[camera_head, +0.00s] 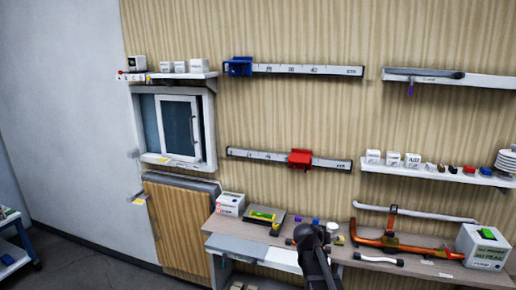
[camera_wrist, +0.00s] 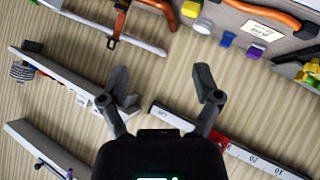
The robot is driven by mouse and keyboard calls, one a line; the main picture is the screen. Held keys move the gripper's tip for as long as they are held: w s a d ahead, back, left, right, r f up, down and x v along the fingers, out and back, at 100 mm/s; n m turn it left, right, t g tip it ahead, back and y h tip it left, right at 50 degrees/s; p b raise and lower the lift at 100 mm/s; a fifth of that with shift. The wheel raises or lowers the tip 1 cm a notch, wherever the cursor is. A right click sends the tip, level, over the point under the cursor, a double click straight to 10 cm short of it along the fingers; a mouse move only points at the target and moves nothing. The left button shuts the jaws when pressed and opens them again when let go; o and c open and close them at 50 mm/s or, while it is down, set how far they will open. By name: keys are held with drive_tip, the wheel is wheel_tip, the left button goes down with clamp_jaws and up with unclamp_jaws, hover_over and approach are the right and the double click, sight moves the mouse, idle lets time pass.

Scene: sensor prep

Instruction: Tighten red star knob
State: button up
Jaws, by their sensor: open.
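A red slider (camera_head: 300,158) sits on the lower scale rail (camera_head: 250,154) on the wall, right of the rail's middle. Its knob is too small to make out in the head view. In the wrist view, part of the red slider (camera_wrist: 218,141) shows on the scale rail (camera_wrist: 262,158), partly hidden behind my right finger; no star shape can be told. My gripper (camera_wrist: 165,90) is open and empty, its fingers apart in front of the wall. In the head view my dark arm rises at the bottom middle, below the red slider, in front of the bench.
A blue slider (camera_head: 238,66) sits on the upper rail. A bench (camera_head: 345,250) with an orange pipe (camera_head: 385,243) and several small items runs below. A shelf (camera_head: 440,174) with small boxes is at right. The wall around the rail is clear.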

drive_tip(key=s+a+f+n+g+y, duration=0.1)
drive_tip(key=s+a+f+g+y, duration=0.1)
drive_tip(key=s, duration=0.5)
drive_tip(key=s+a+f+n+g+y, duration=0.1)
drive_tip(key=s+a+f+g+y, duration=0.1)
drive_tip(key=s, duration=0.6)
drive_tip(key=s+a+f+n+g+y, duration=0.1)
drive_tip(key=s+a+f+g+y, duration=0.2)
drive_tip(key=s, duration=0.5)
drive_tip(key=shift+a+f+y, duration=0.4)
drive_tip(key=shift+a+y, duration=0.2)
drive_tip(key=shift+a, duration=0.4)
